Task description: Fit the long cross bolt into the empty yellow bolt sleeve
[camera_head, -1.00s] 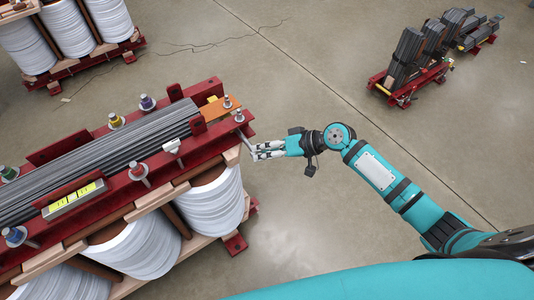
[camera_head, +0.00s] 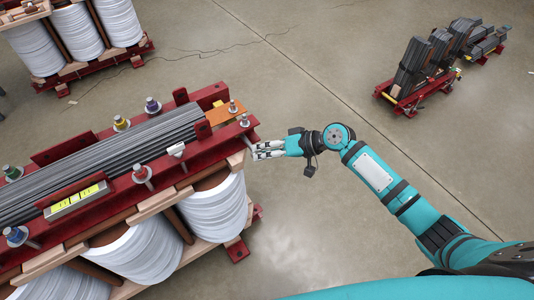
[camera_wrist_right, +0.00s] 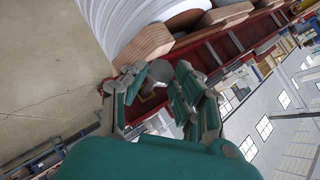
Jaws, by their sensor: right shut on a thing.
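My right gripper (camera_head: 258,150) is beside the right end of the near red clamp beam (camera_head: 214,145). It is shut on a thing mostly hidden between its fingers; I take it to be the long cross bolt. In the right wrist view a round grey end (camera_wrist_right: 160,70) shows between the teal and grey fingers, close to the red beam. A yellow-collared fitting (camera_head: 121,123) stands on the far beam; from here I cannot tell whether it is empty. My left gripper is not in view.
Grey laminations (camera_head: 110,165) lie between the red beams, above white coils (camera_head: 215,210). Other fittings, one blue (camera_head: 152,105), stand on the beams. Another core (camera_head: 425,60) stands far right.

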